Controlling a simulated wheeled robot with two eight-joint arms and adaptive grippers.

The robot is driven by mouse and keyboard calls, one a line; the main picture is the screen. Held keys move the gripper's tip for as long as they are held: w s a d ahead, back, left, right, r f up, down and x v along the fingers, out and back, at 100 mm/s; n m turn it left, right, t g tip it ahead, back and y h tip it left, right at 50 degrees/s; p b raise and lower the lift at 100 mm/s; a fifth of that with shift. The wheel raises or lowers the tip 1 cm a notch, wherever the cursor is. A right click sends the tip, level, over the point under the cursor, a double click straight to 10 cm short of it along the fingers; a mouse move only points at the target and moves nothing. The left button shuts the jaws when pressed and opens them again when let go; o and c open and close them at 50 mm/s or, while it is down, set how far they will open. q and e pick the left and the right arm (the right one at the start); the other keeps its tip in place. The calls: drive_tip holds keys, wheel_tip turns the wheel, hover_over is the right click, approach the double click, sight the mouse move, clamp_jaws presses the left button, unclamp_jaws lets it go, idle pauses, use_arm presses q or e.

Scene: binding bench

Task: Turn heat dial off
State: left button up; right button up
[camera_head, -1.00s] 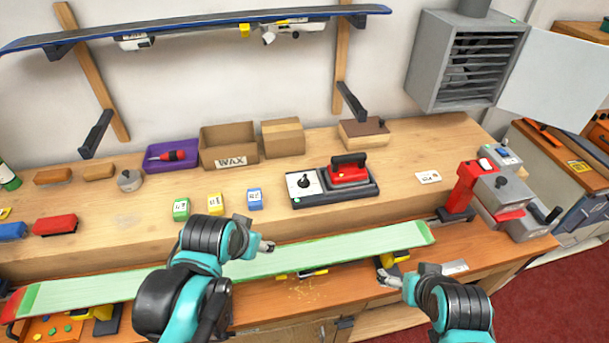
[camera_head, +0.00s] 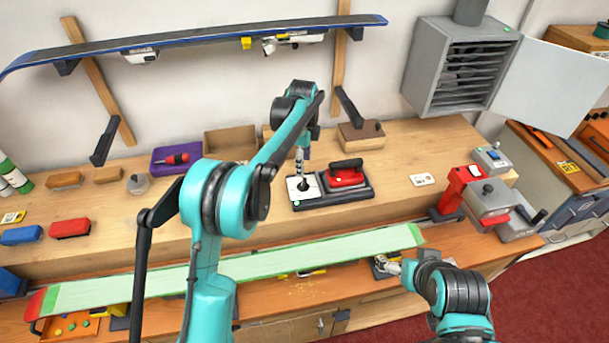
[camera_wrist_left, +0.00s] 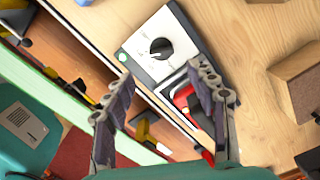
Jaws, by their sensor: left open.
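The heat dial is a black knob (camera_wrist_left: 161,48) on a white panel (camera_wrist_left: 180,28) with a green dot at one corner. In the head view the white panel (camera_head: 294,190) is at the left end of the black base that holds the red iron (camera_head: 346,176). My left gripper (camera_head: 300,170) points down over the panel and hides part of the dial there. In the wrist view its two fingers (camera_wrist_left: 165,80) are spread and empty, and the dial lies ahead between and beyond the tips, apparently untouched.
The long green ski (camera_head: 240,268) lies along the bench front. A red vise-like device (camera_head: 458,187) stands at right. A purple tray (camera_head: 176,158), a cardboard box (camera_head: 230,142) and a wooden block (camera_head: 360,137) line the back. A blue-edged ski (camera_head: 200,38) hangs above.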

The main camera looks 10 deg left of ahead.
sight(304, 181)
use_arm(q)
drive_tip(key=shift+w+d+f+m, duration=0.1)
drive_tip(key=shift+w+f+m, duration=0.05)
drive_tip(key=shift+f, duration=0.2)
drive_tip(key=shift+w+d+f+m, duration=0.1)
drive_tip(key=shift+f+m, duration=0.05)
drive_tip(key=shift+f, duration=0.2)
wheel_tip(304, 181, down, 7)
drive_tip(key=shift+a+f+b, duration=0.1)
drive_tip(key=shift+b, duration=0.6)
drive_tip(key=c, duration=1.2)
